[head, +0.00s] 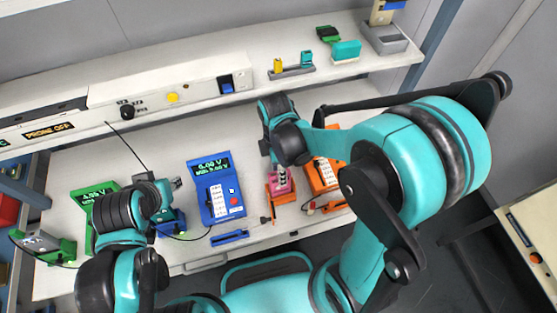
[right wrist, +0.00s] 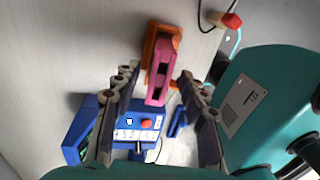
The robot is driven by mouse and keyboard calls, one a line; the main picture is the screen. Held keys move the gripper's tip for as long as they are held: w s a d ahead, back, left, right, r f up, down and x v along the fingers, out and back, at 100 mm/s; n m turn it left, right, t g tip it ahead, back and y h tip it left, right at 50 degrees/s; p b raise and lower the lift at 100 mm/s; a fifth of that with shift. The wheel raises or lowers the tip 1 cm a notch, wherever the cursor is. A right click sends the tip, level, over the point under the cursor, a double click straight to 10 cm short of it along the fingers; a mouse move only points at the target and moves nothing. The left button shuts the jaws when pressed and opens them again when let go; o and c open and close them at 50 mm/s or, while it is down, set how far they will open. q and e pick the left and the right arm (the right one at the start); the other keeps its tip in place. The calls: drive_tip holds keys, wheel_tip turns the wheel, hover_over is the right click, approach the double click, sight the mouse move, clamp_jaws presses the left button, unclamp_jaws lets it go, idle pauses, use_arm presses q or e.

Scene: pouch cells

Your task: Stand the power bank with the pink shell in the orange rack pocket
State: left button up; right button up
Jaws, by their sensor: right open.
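The pink-shelled power bank (head: 281,178) stands upright in the orange rack (head: 281,194) on the bench. In the right wrist view the pink power bank (right wrist: 163,72) rises from the orange rack (right wrist: 149,48) towards the camera. My right gripper (right wrist: 159,74) is open, with one finger on each side of the power bank and visible gaps. In the head view my right wrist hides part of the right gripper and the top of the power bank. My left gripper (head: 172,184) is over the left part of the bench; its finger state is unclear.
A blue meter (head: 215,188) stands left of the orange rack, and an orange meter (head: 322,174) stands close on its right. A green meter (head: 92,214) is at the left. A blue block (head: 229,237) lies near the front edge. A raised shelf (head: 300,72) runs behind.

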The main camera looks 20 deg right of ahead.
wheel_tip(320, 180, up, 11)
drive_tip(key=w, duration=0.1)
drive_tip(key=shift+w, duration=0.2)
drive_tip(key=shift+f, duration=0.1)
drive_tip(key=s+d+m+t+b, duration=0.2)
drive_tip(key=s+d+m+t, duration=0.2)
drive_tip(key=m, duration=1.4)
drive_tip(key=d+t, duration=0.2)
drive_tip(key=t, duration=0.2)
drive_tip(key=shift+s+d+f+t+b, duration=0.15)
drive_tip(key=shift+d+f+t+b, duration=0.15)
drive_tip(key=shift+t+b, duration=0.1)
drive_tip(key=shift+s, duration=0.1)
